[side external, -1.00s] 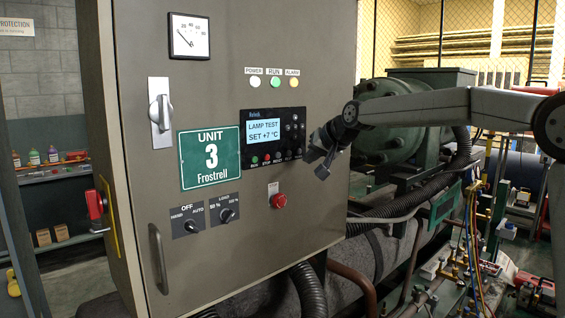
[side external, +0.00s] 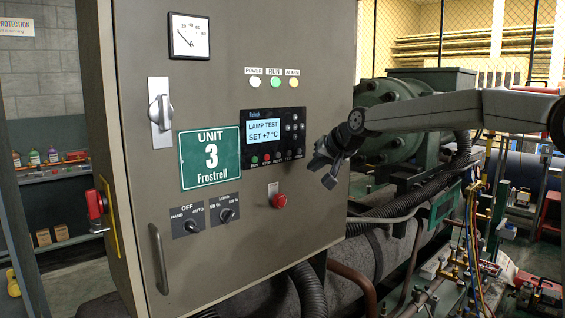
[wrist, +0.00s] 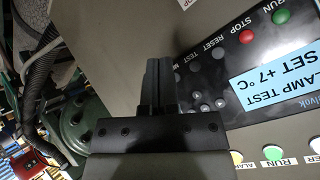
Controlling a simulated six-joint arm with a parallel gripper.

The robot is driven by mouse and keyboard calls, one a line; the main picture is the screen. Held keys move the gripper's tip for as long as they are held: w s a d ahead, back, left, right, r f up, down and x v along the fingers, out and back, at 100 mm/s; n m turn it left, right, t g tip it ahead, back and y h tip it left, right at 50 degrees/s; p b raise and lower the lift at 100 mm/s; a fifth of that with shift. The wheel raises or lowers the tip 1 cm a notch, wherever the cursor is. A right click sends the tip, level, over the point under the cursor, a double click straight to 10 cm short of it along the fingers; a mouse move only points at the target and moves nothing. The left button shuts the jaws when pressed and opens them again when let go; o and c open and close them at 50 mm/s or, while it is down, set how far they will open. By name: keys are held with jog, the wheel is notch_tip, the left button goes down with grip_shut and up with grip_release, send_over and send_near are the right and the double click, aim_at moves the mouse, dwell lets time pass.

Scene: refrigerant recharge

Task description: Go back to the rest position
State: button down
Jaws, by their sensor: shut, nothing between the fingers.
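My gripper (side external: 323,172) is shut and empty, to the right of the controller panel (side external: 259,137) and apart from the cabinet front in the side view. In the wrist view my gripper's fingers (wrist: 158,62) are together, with nothing between them. The controller panel (wrist: 229,70) shows there upside down, with its screen reading "LAMP TEST SET +7 °C". Power, run and alarm lamps (side external: 275,82) are lit above the panel in the side view.
The grey cabinet (side external: 240,270) fills the left and middle. A red button (side external: 279,201) sticks out below the panel. A green compressor (side external: 400,150), a black corrugated hose (side external: 440,197) and pipes lie behind and right of my gripper.

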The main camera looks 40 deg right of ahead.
jog(key=s+a+f+n+g, duration=0.2)
jog(key=s+a+f, duration=0.1)
jog(key=s+f, duration=0.5)
jog(key=s+a+f+n+g, duration=0.3)
jog(key=s+f, duration=0.5)
jog(key=f, duration=0.3)
jog(key=s+a+f+n+g, duration=0.2)
jog(key=s+f+n, duration=0.1)
jog(key=s+f, duration=0.6)
jog(key=shift+a+f+g+y, duration=0.3)
jog(key=shift+a+f+y, duration=0.1)
jog(key=shift+f, duration=0.3)
jog(key=shift+w, duration=0.1)
